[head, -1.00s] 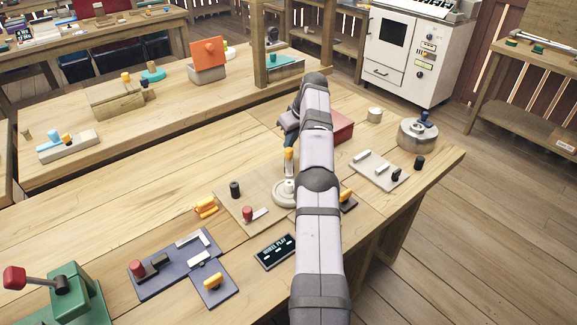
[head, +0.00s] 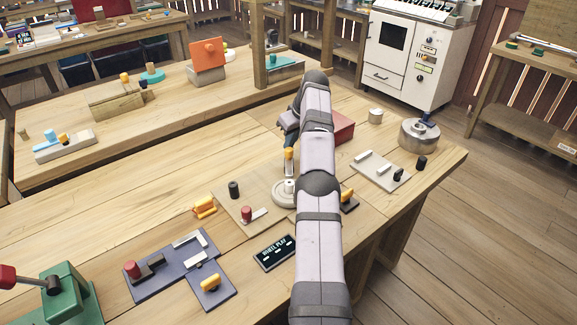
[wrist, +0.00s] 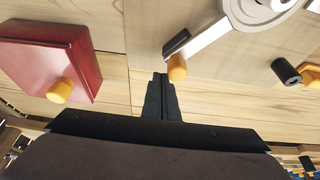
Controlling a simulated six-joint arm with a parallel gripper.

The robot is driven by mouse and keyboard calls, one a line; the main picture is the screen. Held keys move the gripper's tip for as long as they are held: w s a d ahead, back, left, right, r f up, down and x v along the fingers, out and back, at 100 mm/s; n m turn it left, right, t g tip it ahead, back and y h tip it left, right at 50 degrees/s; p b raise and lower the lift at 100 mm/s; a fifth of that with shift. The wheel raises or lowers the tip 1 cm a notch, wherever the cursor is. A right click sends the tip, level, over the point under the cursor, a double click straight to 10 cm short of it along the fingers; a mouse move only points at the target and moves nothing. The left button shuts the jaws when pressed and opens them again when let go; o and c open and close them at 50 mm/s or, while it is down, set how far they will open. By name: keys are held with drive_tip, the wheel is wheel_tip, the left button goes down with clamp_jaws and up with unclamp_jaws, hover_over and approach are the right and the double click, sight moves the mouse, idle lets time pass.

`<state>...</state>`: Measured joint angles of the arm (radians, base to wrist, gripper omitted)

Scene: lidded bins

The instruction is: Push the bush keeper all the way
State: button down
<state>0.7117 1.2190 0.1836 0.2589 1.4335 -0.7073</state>
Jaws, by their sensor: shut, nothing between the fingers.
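No part is labelled as the bush keeper, so I cannot tell for certain which one it is. A light bar (wrist: 205,38) with a yellow knob (wrist: 177,68) and a dark block runs out from a round pale wheel (head: 284,195). My gripper (wrist: 160,78) is shut and empty, its dark fingertips just beside and below the yellow knob in the wrist view; contact is unclear. In the head view my arm hides part of the wheel. On the wheel's board (head: 228,197) stand a black cylinder (head: 234,189) and a red knob (head: 246,213) beside a light strip.
A red box (wrist: 48,58) with a yellow knob sits left in the wrist view. A "WHEEL PLAY" sign (head: 274,253) stands in front of the board. A dark-blue plate (head: 150,287) with parts lies front left. A grey round canister (head: 418,134) stands right. The bench's left middle is clear.

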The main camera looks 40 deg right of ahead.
sight(290, 149)
drive_tip(key=shift+s+a+f+b, duration=0.1)
drive_tip(key=shift+s+a+b, duration=0.5)
drive_tip(key=shift+b, duration=1.65)
drive_tip(key=shift+s+a+b, duration=0.35)
drive_tip(key=shift+s+b, duration=0.3)
drive_tip(key=shift+b, duration=1.6)
drive_tip(key=shift+w+d+r+p, duration=0.15)
drive_tip(key=shift+r+p, duration=0.05)
drive_tip(key=shift+p, duration=0.55)
drive_tip(key=shift+w+d+f+p, duration=0.1)
drive_tip(key=shift+w+d+p, duration=0.3)
drive_tip(key=shift+p, duration=0.8)
drive_tip(key=shift+a, duration=0.1)
wheel_tip(290, 149, up, 7)
drive_tip(key=p, duration=0.7)
drive_tip(key=shift+p, duration=0.3)
